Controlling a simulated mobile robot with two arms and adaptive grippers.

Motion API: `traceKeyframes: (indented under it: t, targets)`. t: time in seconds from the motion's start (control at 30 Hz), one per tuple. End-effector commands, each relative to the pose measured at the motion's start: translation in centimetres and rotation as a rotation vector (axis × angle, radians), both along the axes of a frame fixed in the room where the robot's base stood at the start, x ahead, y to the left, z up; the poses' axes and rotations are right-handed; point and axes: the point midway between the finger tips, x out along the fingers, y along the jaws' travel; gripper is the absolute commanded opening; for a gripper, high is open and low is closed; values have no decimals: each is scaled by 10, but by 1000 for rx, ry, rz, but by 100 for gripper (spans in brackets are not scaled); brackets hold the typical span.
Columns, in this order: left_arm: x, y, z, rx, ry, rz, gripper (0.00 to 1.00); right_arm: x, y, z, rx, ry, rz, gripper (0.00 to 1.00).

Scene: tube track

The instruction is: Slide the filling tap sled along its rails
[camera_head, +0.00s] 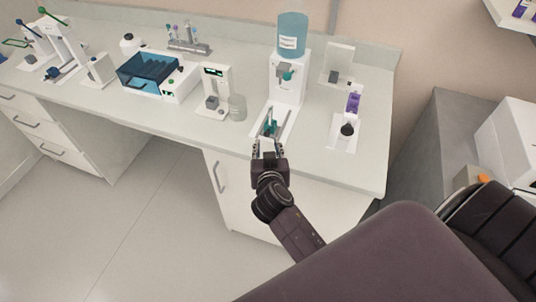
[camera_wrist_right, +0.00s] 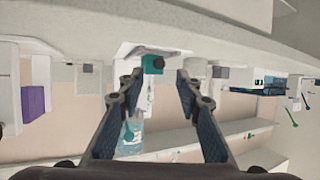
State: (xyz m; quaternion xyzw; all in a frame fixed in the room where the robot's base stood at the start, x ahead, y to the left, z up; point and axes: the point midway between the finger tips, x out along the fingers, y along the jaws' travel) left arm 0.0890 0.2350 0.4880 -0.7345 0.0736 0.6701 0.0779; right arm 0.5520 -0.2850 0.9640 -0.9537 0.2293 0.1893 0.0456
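The filling station (camera_head: 288,80) is a white stand on the bench with a blue bottle (camera_head: 292,35) on top and a tap (camera_head: 287,75) below it. At its foot a small teal sled (camera_head: 270,127) sits on a white base with rails. My right gripper (camera_head: 269,147) is at the bench's front edge, just in front of the sled, fingers pointing toward it. In the right wrist view, which is upside down, its two fingers (camera_wrist_right: 159,76) are wide apart and empty, with the teal sled block (camera_wrist_right: 152,64) showing beyond them in the gap. Contact is not visible. My left gripper is not in view.
A clear jar (camera_head: 237,107) and a small white device (camera_head: 214,88) stand left of the station. A white stand with a purple part (camera_head: 353,103) is to the right. A blue-lidded box (camera_head: 148,72) sits farther left. Some bare bench lies around the station.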

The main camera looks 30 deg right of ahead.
Motion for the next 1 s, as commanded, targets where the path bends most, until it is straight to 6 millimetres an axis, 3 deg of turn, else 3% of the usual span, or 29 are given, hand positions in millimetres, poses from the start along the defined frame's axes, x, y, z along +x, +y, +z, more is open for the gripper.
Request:
traceKeyframes:
  t: [0.2,0.4,1.0]
  targets:
    - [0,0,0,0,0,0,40,-37,19,16,4,1,0,32]
    - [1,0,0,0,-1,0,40,-52,27,23,2,0,1,32]
    - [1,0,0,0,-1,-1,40,-53,28,24,-1,1,3,32]
